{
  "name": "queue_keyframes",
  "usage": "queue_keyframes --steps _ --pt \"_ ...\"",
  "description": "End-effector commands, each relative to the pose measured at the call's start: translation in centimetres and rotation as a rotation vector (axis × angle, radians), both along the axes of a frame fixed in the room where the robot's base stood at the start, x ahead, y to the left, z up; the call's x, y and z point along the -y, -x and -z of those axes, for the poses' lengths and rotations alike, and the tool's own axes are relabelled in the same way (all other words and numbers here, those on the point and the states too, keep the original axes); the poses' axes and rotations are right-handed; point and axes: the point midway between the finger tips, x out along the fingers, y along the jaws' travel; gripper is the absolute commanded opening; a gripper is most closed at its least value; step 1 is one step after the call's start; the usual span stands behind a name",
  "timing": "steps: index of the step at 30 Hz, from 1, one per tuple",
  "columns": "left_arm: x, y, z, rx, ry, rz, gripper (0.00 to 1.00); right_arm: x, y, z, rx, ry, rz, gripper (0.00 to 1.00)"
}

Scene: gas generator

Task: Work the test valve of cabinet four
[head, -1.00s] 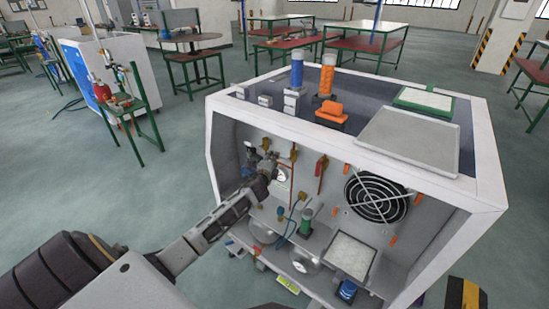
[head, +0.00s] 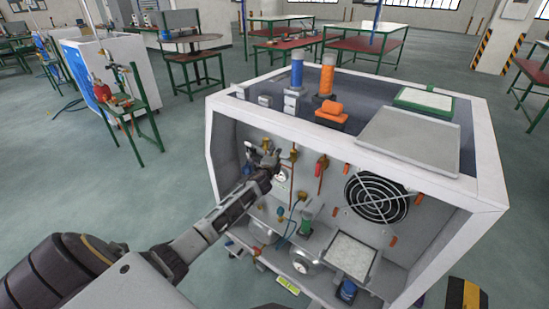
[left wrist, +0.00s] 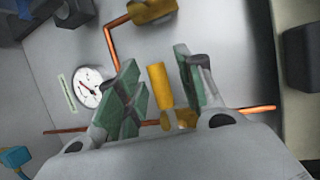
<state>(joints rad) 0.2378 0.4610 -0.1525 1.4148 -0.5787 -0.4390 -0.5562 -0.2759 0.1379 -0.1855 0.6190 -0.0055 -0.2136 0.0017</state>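The white cabinet (head: 345,135) stands open at the front, with valves, copper pipes and a fan on its back panel. My left gripper (head: 272,160) reaches inside, at the left of the panel. In the left wrist view its two fingers (left wrist: 157,88) are open, on either side of a yellow valve handle (left wrist: 160,88). Gaps show between the handle and both fingers. A copper pipe passes behind them. A round white gauge (left wrist: 91,87) is left of the fingers. Another yellow valve part (left wrist: 153,10) is above. No cabinet number is legible. My right gripper is out of view.
Red-handled valve (head: 321,167) and black fan grille (head: 376,198) are right of my gripper. Below are round silver parts and a pale tray (head: 350,254). Blue (head: 297,69) and orange (head: 327,75) cylinders stand on top. Open floor lies left.

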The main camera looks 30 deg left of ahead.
Motion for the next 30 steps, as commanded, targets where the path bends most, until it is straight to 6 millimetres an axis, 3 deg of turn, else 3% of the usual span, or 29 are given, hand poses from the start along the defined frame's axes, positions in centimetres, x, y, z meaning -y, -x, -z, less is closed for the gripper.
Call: queue_keyframes --steps 1,9,30 --pt "0.00 0.01 0.00 0.000 0.000 0.000 0.33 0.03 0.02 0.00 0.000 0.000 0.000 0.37" --pt "-0.01 0.01 0.00 0.000 0.000 0.000 0.00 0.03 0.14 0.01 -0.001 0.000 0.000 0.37" --pt "0.02 0.03 -0.32 0.006 -0.075 0.001 0.00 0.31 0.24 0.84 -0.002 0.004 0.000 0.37"
